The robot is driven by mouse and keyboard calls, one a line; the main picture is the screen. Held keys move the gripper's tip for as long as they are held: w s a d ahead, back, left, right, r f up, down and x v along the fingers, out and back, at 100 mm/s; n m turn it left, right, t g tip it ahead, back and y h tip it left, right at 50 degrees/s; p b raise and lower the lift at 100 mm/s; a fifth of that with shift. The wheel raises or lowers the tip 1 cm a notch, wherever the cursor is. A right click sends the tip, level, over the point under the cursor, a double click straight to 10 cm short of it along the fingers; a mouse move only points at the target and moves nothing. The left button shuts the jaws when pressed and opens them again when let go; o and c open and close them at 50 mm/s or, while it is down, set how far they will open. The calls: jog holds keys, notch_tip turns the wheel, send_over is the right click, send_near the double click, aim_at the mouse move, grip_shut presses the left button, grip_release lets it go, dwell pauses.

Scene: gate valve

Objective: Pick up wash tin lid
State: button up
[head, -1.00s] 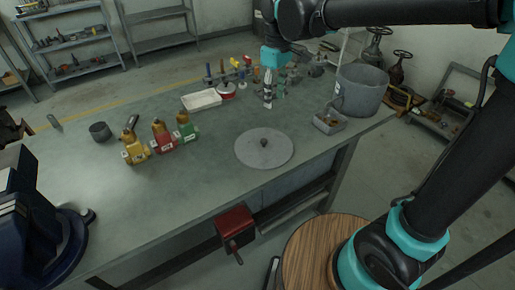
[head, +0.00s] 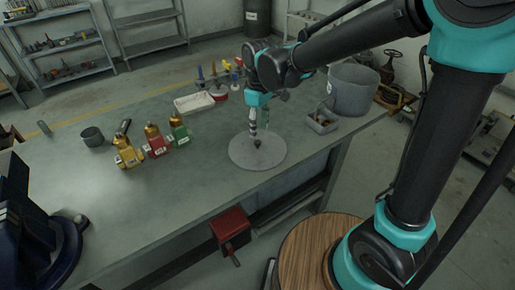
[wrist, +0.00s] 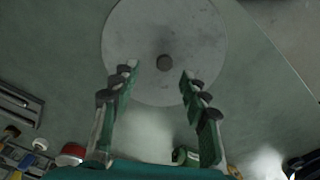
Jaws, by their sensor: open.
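In the wrist view the lid (wrist: 140,35) fills the upper middle. I cannot tell how far above the lid the fingertips are.
A grey tub (head: 351,92) and a small tray (head: 320,122) stand to the right on the workbench (head: 190,190). Yellow, red and green valves (head: 154,143) stand to the left. A white tray (head: 193,103) lies behind. A red vise-like block (head: 230,226) juts from the front edge.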

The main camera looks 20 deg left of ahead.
aim_at(258, 141)
jog(key=shift+s+a+f, duration=0.1)
jog(key=shift+s+f, duration=0.1)
jog(key=shift+f, duration=1.1)
jog(key=shift+s+a+f, duration=0.1)
jog(key=shift+s+f, duration=0.05)
jog(key=shift+f, duration=1.15)
grip_shut()
